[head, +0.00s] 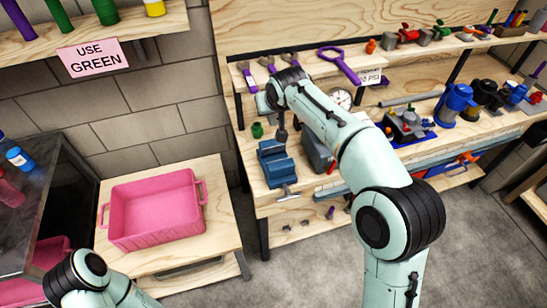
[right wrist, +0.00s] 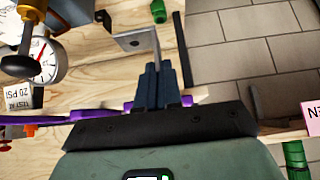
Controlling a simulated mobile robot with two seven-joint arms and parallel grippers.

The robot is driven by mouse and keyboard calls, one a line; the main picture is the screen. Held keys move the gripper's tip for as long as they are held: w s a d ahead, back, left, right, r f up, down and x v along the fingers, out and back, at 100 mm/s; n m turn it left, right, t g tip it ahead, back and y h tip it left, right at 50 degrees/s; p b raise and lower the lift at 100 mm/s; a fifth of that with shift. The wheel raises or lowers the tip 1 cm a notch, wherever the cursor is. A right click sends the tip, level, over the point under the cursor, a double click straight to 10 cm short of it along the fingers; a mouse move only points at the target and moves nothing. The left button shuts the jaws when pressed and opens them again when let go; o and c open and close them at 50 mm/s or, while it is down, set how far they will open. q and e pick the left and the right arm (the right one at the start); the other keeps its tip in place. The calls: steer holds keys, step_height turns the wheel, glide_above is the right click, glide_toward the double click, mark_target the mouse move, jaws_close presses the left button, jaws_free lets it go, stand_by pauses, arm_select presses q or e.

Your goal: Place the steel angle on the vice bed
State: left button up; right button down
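The blue vice (head: 277,166) is at the left front of the workbench, its handle toward the front edge. My right arm reaches across the bench, with its right gripper (head: 282,134) pointing down just above and behind the vice. In the right wrist view, the gripper's dark fingers (right wrist: 156,82) are close together on the upright flange of the steel angle (right wrist: 131,42), a grey bent plate with a hole. In the head view I cannot make out the angle clearly. My left gripper is outside both views; only part of the left arm shows at bottom left.
A purple tool (head: 340,64) lies on the shelf above. A pink bin (head: 155,210) sits on a separate table to the left.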

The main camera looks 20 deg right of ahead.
steer(key=shift+f+b, duration=1.15)
steer(key=shift+f, duration=8.7)
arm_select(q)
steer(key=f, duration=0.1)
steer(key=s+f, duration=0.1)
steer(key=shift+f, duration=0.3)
arm_select(e)
steer(key=shift+f, duration=0.2)
steer(key=c, duration=1.3)
jaws_free()
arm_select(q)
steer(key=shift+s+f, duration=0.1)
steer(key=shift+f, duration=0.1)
arm_select(e)
steer(key=shift+r, duration=0.1)
